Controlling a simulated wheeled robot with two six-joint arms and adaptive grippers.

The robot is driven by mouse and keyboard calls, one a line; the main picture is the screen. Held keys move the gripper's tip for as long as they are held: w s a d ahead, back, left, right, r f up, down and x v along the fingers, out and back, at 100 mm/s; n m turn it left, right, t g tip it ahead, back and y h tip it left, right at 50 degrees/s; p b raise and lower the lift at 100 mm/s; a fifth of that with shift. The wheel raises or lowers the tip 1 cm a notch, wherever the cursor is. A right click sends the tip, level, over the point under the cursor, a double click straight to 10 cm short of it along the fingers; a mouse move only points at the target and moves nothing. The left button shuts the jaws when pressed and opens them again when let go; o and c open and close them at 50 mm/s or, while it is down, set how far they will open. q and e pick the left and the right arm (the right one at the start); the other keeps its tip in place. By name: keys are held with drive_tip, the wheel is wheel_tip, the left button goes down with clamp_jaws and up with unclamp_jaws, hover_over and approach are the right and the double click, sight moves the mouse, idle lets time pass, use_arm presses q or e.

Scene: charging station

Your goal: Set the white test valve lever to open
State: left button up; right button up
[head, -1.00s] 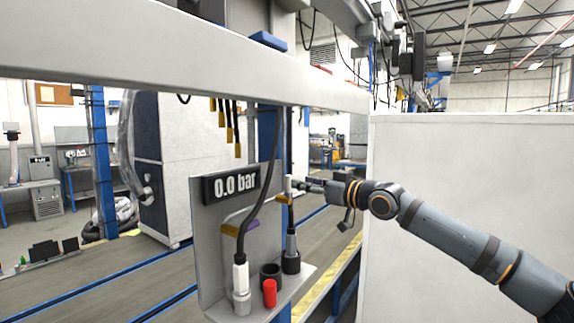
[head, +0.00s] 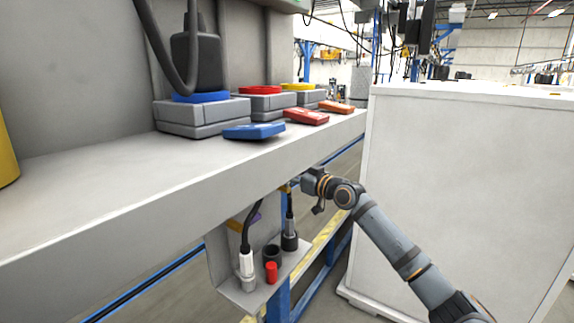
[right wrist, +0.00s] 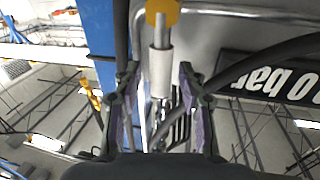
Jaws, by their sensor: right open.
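The white lever (right wrist: 160,68) shows in the right wrist view as a short white cylinder below a yellow collar (right wrist: 162,12). My right gripper (right wrist: 158,80) is open, with one finger on each side of the lever in that view. Whether the fingers touch it cannot be told. In the head view my right gripper (head: 297,182) is at the test panel (head: 220,255), just below the shelf edge. The shelf hides the panel's upper part, and the lever cannot be made out there. My left gripper is not in view.
A grey shelf (head: 90,210) juts out above the panel, carrying blue, red and orange tags and bases with coloured rings. A black cable, red plug (head: 271,272) and black sockets sit on the panel's ledge. A large white cabinet (head: 460,190) stands right.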

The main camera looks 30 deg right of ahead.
drive_tip(key=shift+w, duration=0.15)
clamp_jaws()
idle(0.4)
